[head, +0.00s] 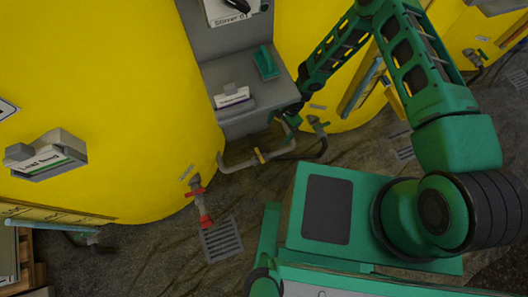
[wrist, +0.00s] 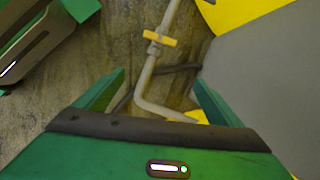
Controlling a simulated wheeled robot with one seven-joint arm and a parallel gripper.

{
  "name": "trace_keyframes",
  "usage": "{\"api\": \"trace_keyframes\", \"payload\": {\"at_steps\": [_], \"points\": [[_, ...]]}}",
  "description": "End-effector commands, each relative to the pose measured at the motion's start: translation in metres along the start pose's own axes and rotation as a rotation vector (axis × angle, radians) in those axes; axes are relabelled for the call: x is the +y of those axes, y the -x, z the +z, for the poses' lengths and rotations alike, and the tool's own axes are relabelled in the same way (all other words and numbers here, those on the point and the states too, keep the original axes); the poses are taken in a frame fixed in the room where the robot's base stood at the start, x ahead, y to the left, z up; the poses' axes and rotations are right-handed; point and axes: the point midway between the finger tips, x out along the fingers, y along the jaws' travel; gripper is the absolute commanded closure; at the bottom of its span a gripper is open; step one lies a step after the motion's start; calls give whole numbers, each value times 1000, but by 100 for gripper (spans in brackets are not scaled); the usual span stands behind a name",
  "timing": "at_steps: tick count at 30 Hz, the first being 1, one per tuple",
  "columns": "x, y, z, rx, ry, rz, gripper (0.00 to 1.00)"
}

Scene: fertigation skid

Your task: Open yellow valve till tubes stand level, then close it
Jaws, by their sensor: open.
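The yellow valve (head: 259,155) is a small yellow handle on a grey pipe between two big yellow tanks. In the wrist view the yellow handle (wrist: 160,38) lies across the pipe, beyond my fingertips. My gripper (wrist: 158,78) is open, with a bent length of pipe showing between its fingers and nothing held. In the head view my gripper (head: 290,112) is small and partly hidden beside the grey cabinet, above and right of the valve. A light blue tube (head: 50,231) shows at the left tank and another (head: 361,86) at the right tank. Their levels cannot be read.
A red-handled valve (head: 205,218) hangs from the left tank above a floor drain grate (head: 222,240). A green-handled tap (head: 317,124) sits at the right tank. The grey cabinet (head: 240,75) stands between the tanks. A dark hose (wrist: 180,68) runs behind the pipe.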

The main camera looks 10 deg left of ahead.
Motion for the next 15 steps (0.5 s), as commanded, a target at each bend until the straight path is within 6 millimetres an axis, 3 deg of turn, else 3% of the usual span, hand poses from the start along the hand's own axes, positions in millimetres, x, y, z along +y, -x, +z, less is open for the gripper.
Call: {"api": "trace_keyframes", "payload": {"at_steps": [1, 4, 15], "points": [[3, -16, 10, -21, -38, -4, 11], [5, -37, 24, -48, -95, -11, 11], [7, -70, 42, -76, -153, -17, 11]]}}
